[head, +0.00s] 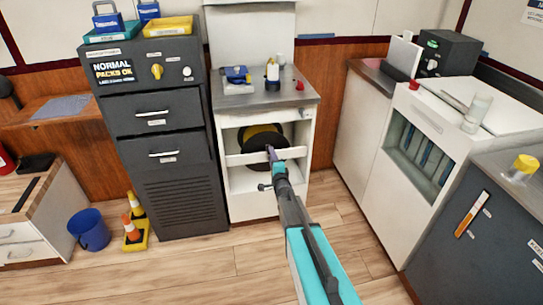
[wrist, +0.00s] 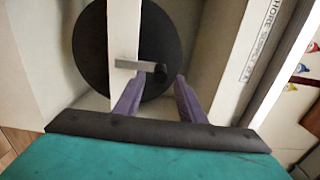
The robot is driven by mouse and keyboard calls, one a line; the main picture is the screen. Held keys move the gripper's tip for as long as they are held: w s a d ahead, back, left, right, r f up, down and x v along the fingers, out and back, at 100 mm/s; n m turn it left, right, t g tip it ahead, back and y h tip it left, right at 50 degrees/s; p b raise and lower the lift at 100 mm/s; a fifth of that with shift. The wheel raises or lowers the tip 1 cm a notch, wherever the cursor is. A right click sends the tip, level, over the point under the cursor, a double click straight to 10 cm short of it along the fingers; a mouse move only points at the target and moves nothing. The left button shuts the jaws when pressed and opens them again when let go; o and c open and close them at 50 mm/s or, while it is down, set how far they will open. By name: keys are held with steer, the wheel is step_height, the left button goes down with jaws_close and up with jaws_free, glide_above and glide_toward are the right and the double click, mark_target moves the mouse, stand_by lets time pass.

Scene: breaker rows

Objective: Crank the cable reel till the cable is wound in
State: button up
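The cable reel (head: 245,140) is a black disc in the open white cabinet, with yellow showing on it in the head view. Its black disc also shows in the wrist view (wrist: 90,55), partly hidden behind a white bar. A short grey crank arm (wrist: 126,64) ends in a dark handle (wrist: 158,72). My gripper (head: 271,153) reaches into the cabinet front. In the wrist view its two purple fingers (wrist: 160,82) are apart, with the handle seen between their tips. I cannot tell whether they touch it. The cable's free end is not clear.
A white crossbar (head: 240,158) spans the cabinet opening. The cabinet's metal top (head: 240,98) holds small items. A dark panel cabinet (head: 160,140) stands left, a white unit (head: 375,160) right. A blue bucket (head: 90,230) and cones (head: 132,230) stand on the floor at left.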

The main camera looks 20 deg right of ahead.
steer(key=s+a, duration=0.1)
steer(key=s, duration=1)
steer(key=shift+s+a+b, duration=0.15)
steer(key=shift+a+b, duration=0.2)
steer(key=shift+f, duration=0.1)
